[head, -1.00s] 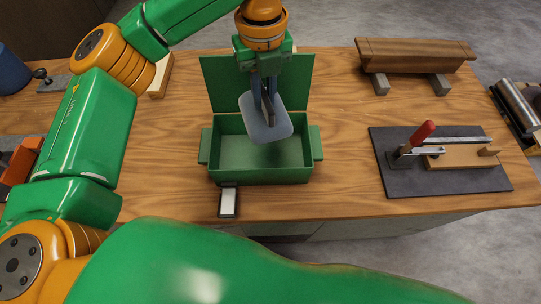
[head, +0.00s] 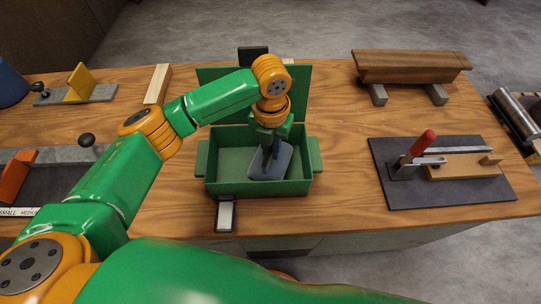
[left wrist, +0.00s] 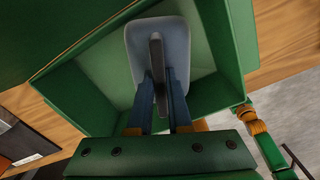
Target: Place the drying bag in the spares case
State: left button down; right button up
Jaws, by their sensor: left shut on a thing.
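The spares case (head: 222,188) is an open green box on the wooden bench, its lid (head: 215,78) raised at the back; its wall also fills much of the left wrist view (left wrist: 226,40). The drying bag (head: 283,160) is a blue-grey rounded pad, inside the case's opening toward the right. In the left wrist view the bag (left wrist: 175,38) lies between and beyond my fingers. My left gripper (head: 268,158) points down into the case, shut on the bag; its fingers also show in the left wrist view (left wrist: 160,85). Whether the bag touches the floor, I cannot tell. My right gripper is not in view.
A dark mat (head: 400,198) with a red-handled clamp (head: 422,143) lies to the right. A wooden trough (head: 412,67) stands at the back right. Bare bench lies between case and mat.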

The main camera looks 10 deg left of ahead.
aim_at(271, 158)
pick_arm(q)
jog(key=shift+f, duration=1.9)
jog(key=shift+f, duration=0.1)
jog(key=c, duration=0.8)
grip_release()
jog(key=shift+c, duration=0.2)
notch_tip(271, 158, up, 12)
jog(key=shift+r, duration=0.15)
